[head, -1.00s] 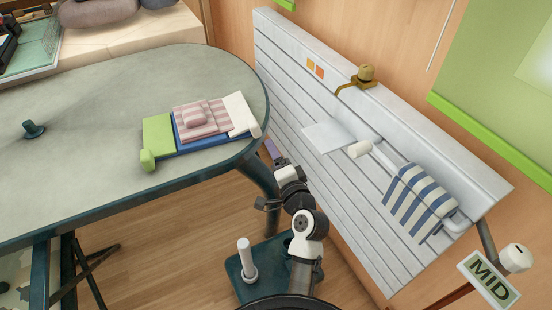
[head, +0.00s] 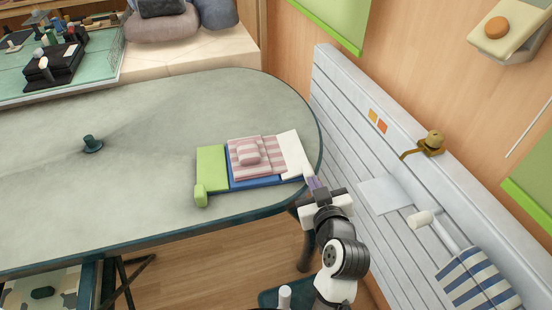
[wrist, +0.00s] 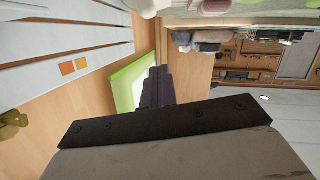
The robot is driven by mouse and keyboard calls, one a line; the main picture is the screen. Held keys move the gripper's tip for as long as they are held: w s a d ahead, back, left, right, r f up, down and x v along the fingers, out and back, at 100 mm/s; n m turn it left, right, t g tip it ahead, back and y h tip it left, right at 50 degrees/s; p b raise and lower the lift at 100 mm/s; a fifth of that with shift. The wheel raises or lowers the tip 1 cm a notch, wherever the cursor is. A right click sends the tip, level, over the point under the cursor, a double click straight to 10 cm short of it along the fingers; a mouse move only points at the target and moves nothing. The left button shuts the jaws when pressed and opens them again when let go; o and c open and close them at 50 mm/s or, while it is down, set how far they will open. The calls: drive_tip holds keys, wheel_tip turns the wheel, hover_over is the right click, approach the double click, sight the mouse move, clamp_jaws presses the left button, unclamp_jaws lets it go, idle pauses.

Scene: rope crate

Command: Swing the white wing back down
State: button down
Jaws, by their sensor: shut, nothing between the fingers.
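The white wing (head: 293,152) is at the right end of a blue board (head: 262,182) on the table, beside a pink-striped cloth (head: 260,155) with a small rolled bundle on it. A green wing (head: 211,170) with a rounded front tab is at the left end. I cannot tell how far the white wing is tilted. My gripper (head: 312,183) is shut and empty by the table's right edge, close to the white wing's front right corner; I cannot tell if they touch. In the wrist view my dark fingers (wrist: 155,88) are together, and the wing is not clearly visible.
The grey-green table (head: 120,185) is mostly bare, with a dark knob (head: 92,144) on it. A white slatted panel (head: 345,130) on the right carries a brass fitting (head: 430,146) and a striped blue-and-white cloth (head: 478,282). A gap lies between table and panel.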

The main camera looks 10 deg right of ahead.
drive_tip(key=p, duration=0.3)
hover_over(308, 172)
drive_tip(key=s+a, duration=0.2)
drive_tip(key=f, duration=0.2)
drive_tip(key=shift+w+d+f+n, duration=0.15)
drive_tip(key=shift+d+f, duration=0.1)
drive_tip(key=shift+f, duration=0.3)
drive_tip(key=shift+d+f+n, duration=0.15)
drive_tip(key=shift+d+f, duration=0.1)
drive_tip(key=shift+f, duration=0.3)
drive_tip(key=shift+d+f+p, duration=0.25)
drive_tip(key=shift+f+p, duration=0.1)
drive_tip(key=shift+f, duration=0.5)
